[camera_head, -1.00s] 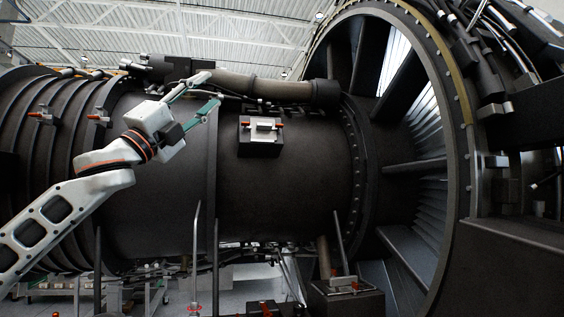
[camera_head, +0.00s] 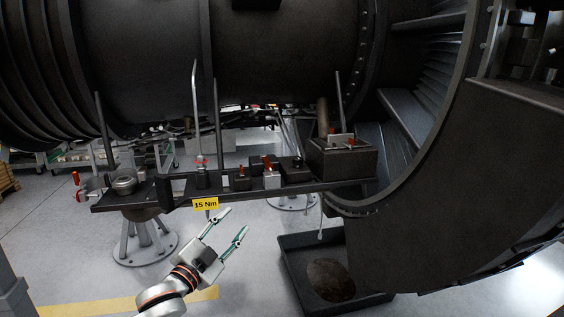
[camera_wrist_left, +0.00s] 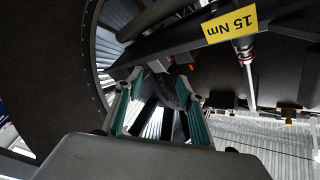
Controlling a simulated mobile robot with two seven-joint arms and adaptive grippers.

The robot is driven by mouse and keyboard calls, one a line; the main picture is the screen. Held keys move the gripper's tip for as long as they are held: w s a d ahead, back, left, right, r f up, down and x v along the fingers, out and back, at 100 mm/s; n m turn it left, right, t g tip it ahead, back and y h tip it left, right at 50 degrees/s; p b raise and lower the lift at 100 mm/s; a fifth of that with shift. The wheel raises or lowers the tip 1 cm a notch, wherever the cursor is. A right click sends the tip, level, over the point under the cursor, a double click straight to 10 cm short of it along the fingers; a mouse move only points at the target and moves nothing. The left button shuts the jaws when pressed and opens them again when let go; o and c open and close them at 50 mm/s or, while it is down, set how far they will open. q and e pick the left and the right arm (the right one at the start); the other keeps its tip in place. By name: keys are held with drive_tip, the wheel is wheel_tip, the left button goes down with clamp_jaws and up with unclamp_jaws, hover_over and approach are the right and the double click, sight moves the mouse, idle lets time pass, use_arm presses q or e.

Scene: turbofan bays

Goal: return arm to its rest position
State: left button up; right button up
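My left gripper (camera_head: 233,225) is low in the head view, in front of and below the tool shelf. Its two green-padded fingers are spread apart with nothing between them. In the left wrist view my left gripper (camera_wrist_left: 158,95) also shows open fingers and an empty gap. My left arm (camera_head: 172,292) comes up from the bottom edge of the head view. My right gripper is in neither view.
A dark shelf (camera_head: 330,187) with a yellow "15 Nm" label (camera_head: 205,204) holds several tools and fittings. The turbofan (camera_head: 270,60) hangs above it. A black tray (camera_head: 300,288) with a dark stain lies on the floor at right. Floor at lower left is clear.

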use_arm(q)
drive_tip(key=s+a+f+n+g+y, duration=0.15)
drive_tip(key=s+f, duration=0.25)
drive_tip(key=f, duration=0.4)
drive_tip(key=s+f+n+g, duration=0.1)
drive_tip(key=s+f+n, duration=0.1)
drive_tip(key=s+f, duration=0.45)
drive_tip(key=s+a+f+n+g+y, duration=0.2)
drive_tip(key=s+f+n, duration=0.1)
drive_tip(key=s+f, duration=0.8)
drive_tip(key=s+a+f+n+g+y, duration=0.1)
drive_tip(key=s+a+f+n+g, duration=0.1)
drive_tip(key=s+f, duration=1)
drive_tip(key=shift+s+a+f+n+g+y, duration=0.15)
drive_tip(key=shift+s+a+n+g+y, duration=0.2)
drive_tip(key=shift+s+a+n, duration=0.6)
drive_tip(key=shift+s+d+m, duration=0.2)
drive_tip(key=shift+s+m, duration=0.05)
drive_tip(key=shift+m, duration=0.15)
